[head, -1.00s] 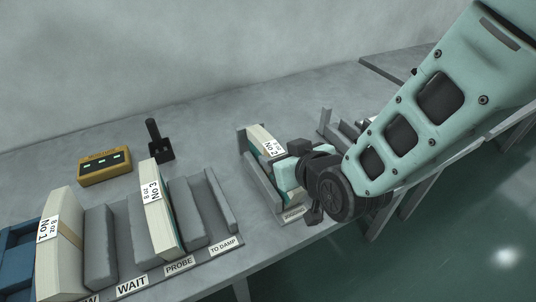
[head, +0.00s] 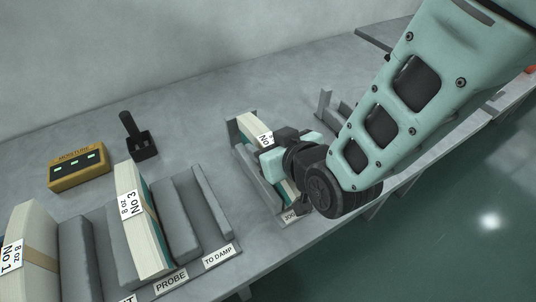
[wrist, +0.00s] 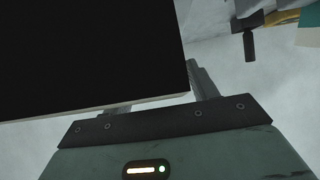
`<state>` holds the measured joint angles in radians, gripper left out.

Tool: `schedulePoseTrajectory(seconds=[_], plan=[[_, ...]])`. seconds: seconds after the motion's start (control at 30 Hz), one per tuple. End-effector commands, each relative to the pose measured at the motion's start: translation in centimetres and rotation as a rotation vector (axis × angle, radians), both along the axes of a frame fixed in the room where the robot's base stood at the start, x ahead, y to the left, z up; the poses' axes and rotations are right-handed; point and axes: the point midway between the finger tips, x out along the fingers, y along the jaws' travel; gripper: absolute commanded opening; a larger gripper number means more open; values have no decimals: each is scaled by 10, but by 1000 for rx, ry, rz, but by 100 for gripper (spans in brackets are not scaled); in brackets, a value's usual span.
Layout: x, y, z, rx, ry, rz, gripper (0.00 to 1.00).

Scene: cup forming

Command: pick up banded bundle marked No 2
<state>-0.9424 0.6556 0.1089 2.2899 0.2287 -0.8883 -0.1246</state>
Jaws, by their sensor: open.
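The bundle marked No 2 (head: 248,126) stands on edge in the jogging holder (head: 232,131) on the bench. It is cream with a white label, and part of the label is hidden behind my gripper. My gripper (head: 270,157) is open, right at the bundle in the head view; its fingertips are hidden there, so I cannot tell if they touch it. In the wrist view a large black shape with a pale lower edge fills the upper left, very close; I cannot tell for sure what it is. One grey finger (wrist: 203,82) shows beside its right edge.
Bundles No 3 (head: 137,220) and No 1 (head: 25,250) stand left among grey dividers (head: 178,222). A yellow moisture meter (head: 78,168) and a black upright-handled item (head: 138,138) stand behind. Another grey rack (head: 326,103) is right of the holder. The bench's front edge is close.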

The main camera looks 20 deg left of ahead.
Motion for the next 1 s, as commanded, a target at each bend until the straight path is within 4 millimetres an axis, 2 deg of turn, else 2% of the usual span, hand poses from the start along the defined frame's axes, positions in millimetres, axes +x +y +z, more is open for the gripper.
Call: schedulePoseTrajectory(seconds=[0.03, 0.2, 0.23, 0.67, 0.77, 1.0], plan=[[0, 0, 0, 0, 0, 0, 53], [0, 0, 0, 0, 0, 0, 5], [0, 0, 0, 0, 0, 0, 0], [1, 1, 5, 4, -3, 0, 0], [1, 1, 12, 4, -3, 0, 0], [1, 1, 41, 6, -5, 1, 0]])
